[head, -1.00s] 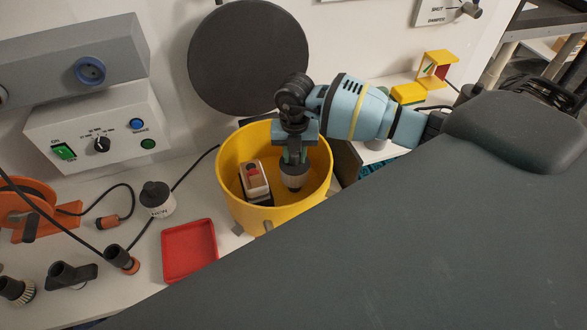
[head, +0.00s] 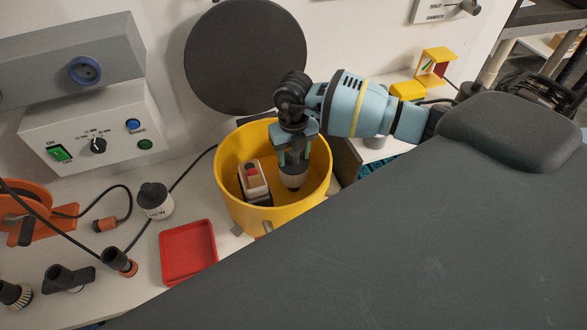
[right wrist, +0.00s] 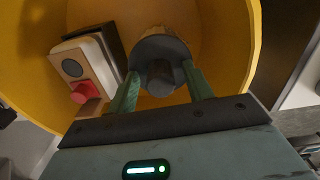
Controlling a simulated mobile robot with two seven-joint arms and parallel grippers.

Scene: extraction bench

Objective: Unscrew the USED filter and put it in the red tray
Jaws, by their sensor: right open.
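The filter (head: 294,180), with a dark top and a paler body, stands inside the yellow drum (head: 226,180); I cannot read a label on it. My right gripper (head: 294,160) reaches down into the drum from above. In the right wrist view, the open fingers (right wrist: 160,78) stand on either side of the filter's dark knob (right wrist: 160,76); I cannot tell whether they touch it. The filter's lower part is mostly hidden. The empty red tray (head: 188,252) lies on the bench left of the drum. My left gripper is not in view.
A switch box with a red button (head: 253,179) is in the drum, close to the gripper; it also shows in the right wrist view (right wrist: 85,68). A white filter with a black cap (head: 156,201) stands behind the tray. An orange cable reel (head: 35,212) is at left.

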